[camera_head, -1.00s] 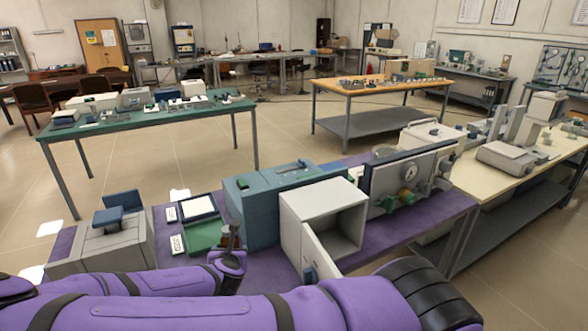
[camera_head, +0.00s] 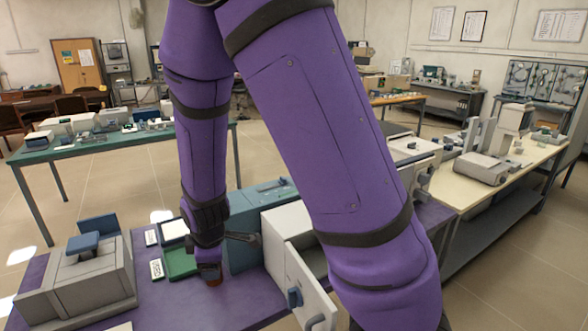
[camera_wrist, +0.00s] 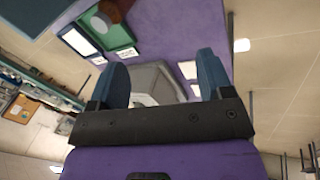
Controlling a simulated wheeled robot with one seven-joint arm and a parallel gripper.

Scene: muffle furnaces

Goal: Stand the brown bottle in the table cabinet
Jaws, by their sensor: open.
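At the top edge of the wrist view, a brown shape (camera_wrist: 119,7) by the tray appears to be the bottle, cut off by the frame. The table cabinet (camera_head: 287,229) is a pale box with its door (camera_head: 309,287) swung open; my arm hides much of its inside. My gripper (camera_wrist: 161,72) is open, its two blue fingers apart with nothing held between them.
A teal box (camera_head: 245,252) stands left of the cabinet. The green tray (camera_head: 182,263) lies near the bottle. A grey device (camera_head: 88,280) stands at the left end of the purple table (camera_head: 180,305). The tabletop in front of the tray is clear.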

